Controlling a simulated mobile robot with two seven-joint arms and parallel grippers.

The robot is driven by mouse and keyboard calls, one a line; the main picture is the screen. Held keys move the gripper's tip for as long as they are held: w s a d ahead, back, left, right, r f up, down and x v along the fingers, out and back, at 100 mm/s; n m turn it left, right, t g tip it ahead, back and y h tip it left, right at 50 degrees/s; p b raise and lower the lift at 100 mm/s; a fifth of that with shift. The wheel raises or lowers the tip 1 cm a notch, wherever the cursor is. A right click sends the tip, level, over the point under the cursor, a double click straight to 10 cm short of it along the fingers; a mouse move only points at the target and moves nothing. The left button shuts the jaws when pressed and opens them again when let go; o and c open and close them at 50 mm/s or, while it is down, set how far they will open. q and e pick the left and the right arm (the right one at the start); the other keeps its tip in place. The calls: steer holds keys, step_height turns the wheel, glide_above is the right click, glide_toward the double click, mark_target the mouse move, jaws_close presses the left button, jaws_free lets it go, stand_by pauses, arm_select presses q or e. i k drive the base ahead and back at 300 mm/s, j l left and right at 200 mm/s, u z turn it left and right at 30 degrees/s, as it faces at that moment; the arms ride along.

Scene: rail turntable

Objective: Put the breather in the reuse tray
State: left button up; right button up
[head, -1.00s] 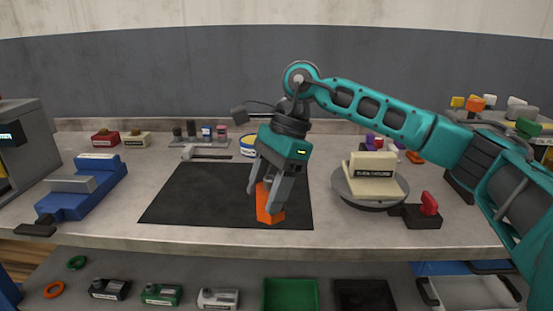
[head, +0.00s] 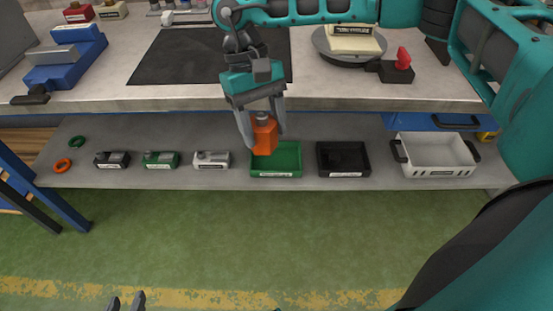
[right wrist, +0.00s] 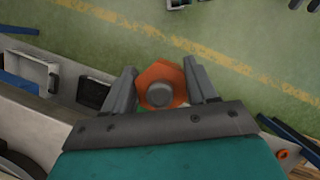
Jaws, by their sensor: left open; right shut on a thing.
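The breather is an orange block-like part with a grey round top (head: 264,135). My right gripper (head: 262,125) is shut on it, and it hangs between the two fingers in front of the lower shelf, over the left part of the green tray in the head view. In the right wrist view the breather (right wrist: 160,86) sits between the fingers (right wrist: 162,90). The green tray (head: 276,174) stands on the lower shelf with a white label too small to read; a black tray (head: 343,174) stands to its right. My left gripper (head: 126,302) shows only its fingertips, open and empty, at the bottom edge.
A white handled crate (head: 436,172) stands right of the black tray. Black, green and grey small units (head: 160,160) and two rings line the shelf's left. The bench edge (head: 130,106) overhangs behind my right gripper. Green floor in front is clear.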

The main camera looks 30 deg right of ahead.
mark_target(285, 161)
steer(key=i+j+z, duration=0.25)
steer(key=j, duration=0.15)
steer(key=j+z, duration=0.25)
steer(key=j, duration=0.2)
steer(key=j+z, duration=0.25)
steer(key=j, duration=0.2)
steer(key=i, duration=0.05)
